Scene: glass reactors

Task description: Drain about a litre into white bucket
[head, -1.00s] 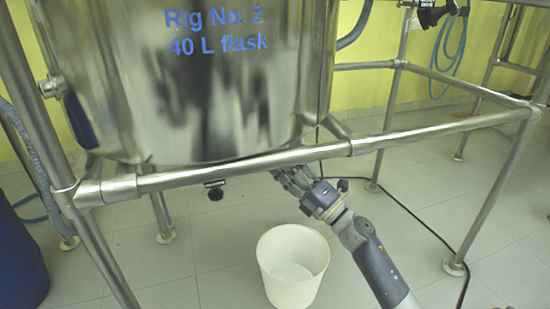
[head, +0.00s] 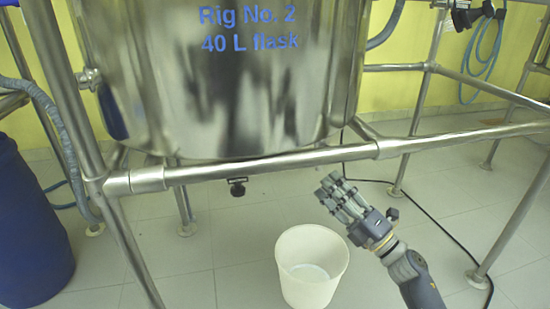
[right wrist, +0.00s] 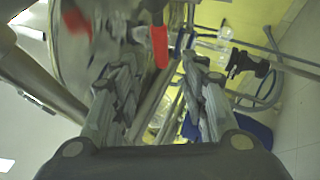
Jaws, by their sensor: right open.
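The white bucket (head: 328,283) stands upright on the floor in front of the steel vessel; a paler patch shows at its bottom, and I cannot tell whether it is liquid. The shiny steel vessel (head: 235,95) is marked "Rig No. 2 40 L flask". A small black knob (head: 238,188) hangs below the frame's front rail, left of the bucket. My right gripper (head: 332,190) is open and empty, above and right of the bucket, apart from the knob. Its spread fingers also show in the right wrist view (right wrist: 160,78), with a red handle (right wrist: 159,46) beyond them. My left gripper is out of view.
The steel frame's front rail (head: 275,165) crosses below the vessel, with a post (head: 70,90) at left. A blue drum (head: 28,235) stands at far left. A black cable (head: 437,222) lies on the floor at right. Tiles around the bucket are clear.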

